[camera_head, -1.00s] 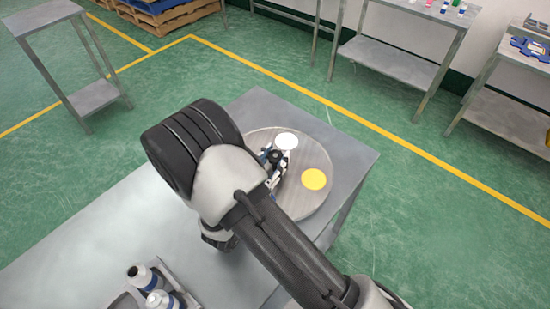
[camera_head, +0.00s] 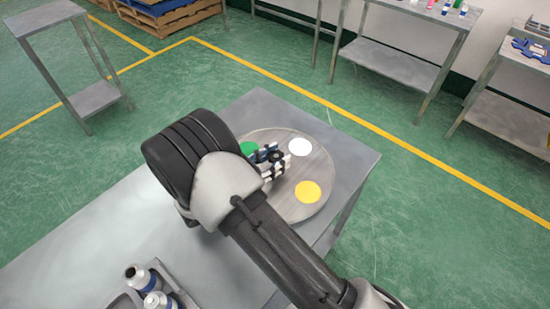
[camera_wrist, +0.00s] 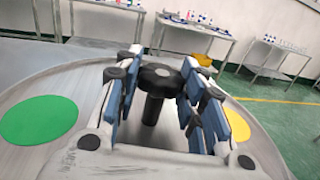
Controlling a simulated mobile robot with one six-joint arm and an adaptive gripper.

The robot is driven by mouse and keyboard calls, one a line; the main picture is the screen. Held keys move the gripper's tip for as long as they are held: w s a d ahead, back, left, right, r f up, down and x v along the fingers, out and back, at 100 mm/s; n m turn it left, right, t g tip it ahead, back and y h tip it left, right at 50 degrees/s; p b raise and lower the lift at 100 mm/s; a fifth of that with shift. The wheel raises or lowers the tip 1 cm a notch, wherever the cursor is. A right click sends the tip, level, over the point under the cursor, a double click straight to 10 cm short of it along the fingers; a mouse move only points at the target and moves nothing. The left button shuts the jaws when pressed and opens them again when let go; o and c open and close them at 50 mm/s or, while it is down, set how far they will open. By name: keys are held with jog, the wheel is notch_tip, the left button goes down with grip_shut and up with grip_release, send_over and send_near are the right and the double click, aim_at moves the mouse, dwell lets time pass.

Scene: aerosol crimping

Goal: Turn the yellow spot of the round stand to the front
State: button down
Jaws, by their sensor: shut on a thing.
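The round stand (camera_head: 319,168) is a grey disc lying on the metal table. Its yellow spot (camera_head: 307,192) is at the near right of the disc in the head view. The white spot (camera_head: 300,147) is at the back right and the green spot (camera_head: 248,148) at the back left, partly hidden by my arm. In the wrist view, a black knob (camera_wrist: 155,77) stands up from the stand, with the green spot (camera_wrist: 40,120) left and the yellow spot (camera_wrist: 225,124) right, partly hidden. My gripper (camera_head: 274,160) is shut on the knob, its fingers on both sides.
A tray with bottles (camera_head: 152,287) stands on the table (camera_head: 95,245) at the near left. Side tables with small items line the back wall.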

jog(key=c, duration=1)
grip_release()
jog(key=v, duration=1.2)
